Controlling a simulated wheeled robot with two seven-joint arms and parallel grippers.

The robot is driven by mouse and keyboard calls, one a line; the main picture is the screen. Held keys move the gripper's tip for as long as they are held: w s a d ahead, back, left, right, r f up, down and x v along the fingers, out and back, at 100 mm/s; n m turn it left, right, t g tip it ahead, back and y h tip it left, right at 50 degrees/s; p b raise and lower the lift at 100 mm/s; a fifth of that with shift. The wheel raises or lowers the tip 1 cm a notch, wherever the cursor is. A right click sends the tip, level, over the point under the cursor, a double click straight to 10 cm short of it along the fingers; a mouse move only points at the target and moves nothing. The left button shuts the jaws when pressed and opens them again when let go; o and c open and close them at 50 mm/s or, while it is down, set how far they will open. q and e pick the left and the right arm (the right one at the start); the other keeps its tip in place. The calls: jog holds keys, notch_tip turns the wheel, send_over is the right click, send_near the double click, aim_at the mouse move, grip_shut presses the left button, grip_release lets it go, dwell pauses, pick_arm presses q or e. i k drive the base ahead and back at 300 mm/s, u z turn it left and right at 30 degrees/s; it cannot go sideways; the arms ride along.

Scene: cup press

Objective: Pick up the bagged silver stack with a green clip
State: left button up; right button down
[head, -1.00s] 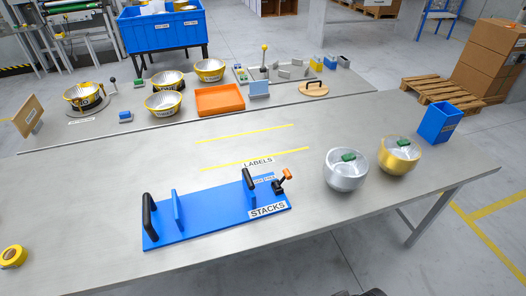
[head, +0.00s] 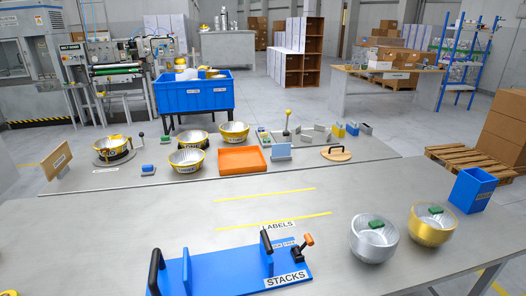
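The silver stack (head: 373,240) is a bowl-shaped stack that looks wrapped in clear bag film. A green clip (head: 376,224) sits at its top. It stands on the right part of the near table. A gold stack (head: 433,225), also with a green clip (head: 436,210), stands close to its right. Neither of my grippers is in the head view.
A blue fixture board (head: 215,272) marked STACKS, with black handles and an orange-tipped lever, lies left of the silver stack. A blue bin (head: 472,190) stands at the table's right edge. An orange tray (head: 241,160) and several bowls are farther back. The table's middle is clear.

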aim_at(373, 238)
jog(key=i, duration=0.9)
jog(key=z, duration=0.5)
